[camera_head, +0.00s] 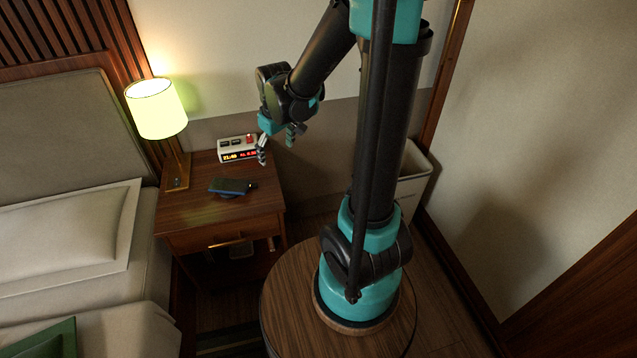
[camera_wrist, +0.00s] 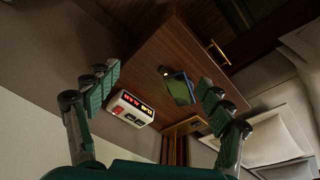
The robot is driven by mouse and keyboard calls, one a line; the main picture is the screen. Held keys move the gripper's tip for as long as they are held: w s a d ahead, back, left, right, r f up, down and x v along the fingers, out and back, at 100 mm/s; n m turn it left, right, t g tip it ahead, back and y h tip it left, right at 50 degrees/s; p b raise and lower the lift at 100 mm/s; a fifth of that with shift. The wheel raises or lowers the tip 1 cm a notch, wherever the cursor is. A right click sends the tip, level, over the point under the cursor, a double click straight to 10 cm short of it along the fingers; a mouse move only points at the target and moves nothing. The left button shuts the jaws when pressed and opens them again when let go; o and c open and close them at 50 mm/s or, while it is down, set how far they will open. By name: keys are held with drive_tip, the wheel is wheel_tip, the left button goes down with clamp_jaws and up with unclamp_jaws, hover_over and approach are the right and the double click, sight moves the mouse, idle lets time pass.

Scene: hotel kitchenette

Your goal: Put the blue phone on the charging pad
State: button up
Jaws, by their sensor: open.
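The blue phone (camera_head: 229,186) lies on the nightstand, and it also shows in the wrist view (camera_wrist: 180,89) between my fingers. A small dark shape peeks out under its front edge in the head view; it may be the charging pad, mostly hidden, but I cannot tell for sure. A small dark piece with a light spot sits at one end of the phone in the wrist view. My gripper (camera_head: 276,146) is open and empty, above and to the right of the phone, near the nightstand's back right corner. Both fingers (camera_wrist: 158,82) show in the wrist view, apart from the phone.
The wooden nightstand (camera_head: 205,217) has a drawer with a brass handle. A white alarm clock (camera_head: 238,148) stands at its back, close to my fingertips. A lit lamp (camera_head: 157,108) stands at the back left. The bed (camera_head: 80,255) is on the left. The nightstand's front right is clear.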

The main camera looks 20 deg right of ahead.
drive_tip(key=s+d+f+m+t, duration=0.1)
drive_tip(key=s+d+m, duration=0.5)
drive_tip(key=s, duration=0.8)
drive_tip(key=d+f, duration=0.1)
drive_tip(key=d, duration=0.1)
drive_tip(key=shift+s+d+f+t, duration=0.2)
drive_tip(key=shift+s+d+t, duration=0.15)
drive_tip(key=shift+t, duration=0.05)
